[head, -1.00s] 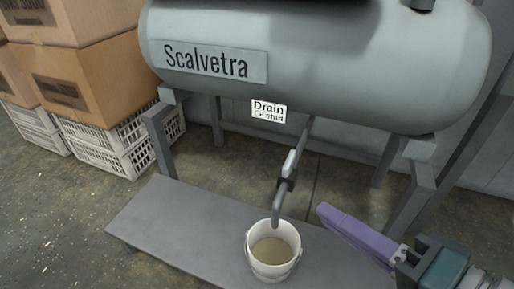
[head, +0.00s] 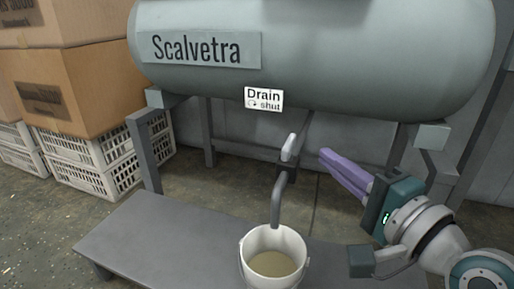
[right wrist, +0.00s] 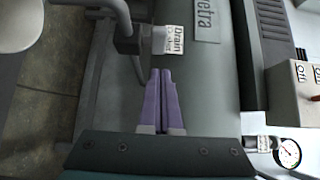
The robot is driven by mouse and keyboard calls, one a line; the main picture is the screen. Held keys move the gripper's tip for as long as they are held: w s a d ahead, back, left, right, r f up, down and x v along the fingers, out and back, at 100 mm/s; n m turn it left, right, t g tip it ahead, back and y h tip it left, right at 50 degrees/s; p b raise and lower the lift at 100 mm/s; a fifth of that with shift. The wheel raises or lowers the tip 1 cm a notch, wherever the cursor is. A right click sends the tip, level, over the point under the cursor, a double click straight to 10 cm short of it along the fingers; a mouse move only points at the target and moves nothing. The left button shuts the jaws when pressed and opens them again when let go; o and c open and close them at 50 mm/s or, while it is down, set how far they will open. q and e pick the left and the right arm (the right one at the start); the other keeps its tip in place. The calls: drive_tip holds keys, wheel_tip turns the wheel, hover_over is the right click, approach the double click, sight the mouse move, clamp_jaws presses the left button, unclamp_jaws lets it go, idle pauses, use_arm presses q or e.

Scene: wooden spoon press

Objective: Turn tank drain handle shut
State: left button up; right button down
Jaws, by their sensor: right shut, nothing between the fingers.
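The drain handle (head: 290,148) is a short light grey lever on the drain pipe under the tank (head: 330,60), lying roughly along the pipe. The dark valve body (head: 288,177) sits just below it. My right gripper (head: 324,155) is shut and empty, its purple fingers pointing left toward the handle, with a gap between them in the picture. In the right wrist view the shut fingers (right wrist: 161,74) point up at the valve (right wrist: 128,42) and the white Drain label (right wrist: 174,40). My left gripper is not in view.
A white bucket (head: 246,262) of murky liquid stands under the bent spout (head: 278,200) on a grey platform (head: 150,235). A tank leg (head: 400,150) rises behind my right gripper. Cardboard boxes (head: 95,85) on white crates (head: 75,175) stand at left. A gauge (right wrist: 287,152) shows in the wrist view.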

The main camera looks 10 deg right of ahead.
sight(293, 145)
drive_tip(key=w+a, duration=0.2)
drive_tip(key=a, duration=0.1)
drive_tip(key=shift+a, duration=0.2)
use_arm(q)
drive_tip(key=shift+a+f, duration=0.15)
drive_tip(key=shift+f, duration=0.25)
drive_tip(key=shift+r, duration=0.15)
use_arm(e)
drive_tip(key=shift+h, duration=0.3)
drive_tip(key=shift+a+m+h, duration=0.25)
drive_tip(key=shift+m+h, duration=0.05)
drive_tip(key=shift+m, duration=0.1)
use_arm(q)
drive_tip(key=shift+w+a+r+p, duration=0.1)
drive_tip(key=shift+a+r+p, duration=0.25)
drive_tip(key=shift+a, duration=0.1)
use_arm(e)
drive_tip(key=shift+h, duration=0.3)
drive_tip(key=shift+d+m, duration=0.1)
drive_tip(key=shift+m, duration=0.2)
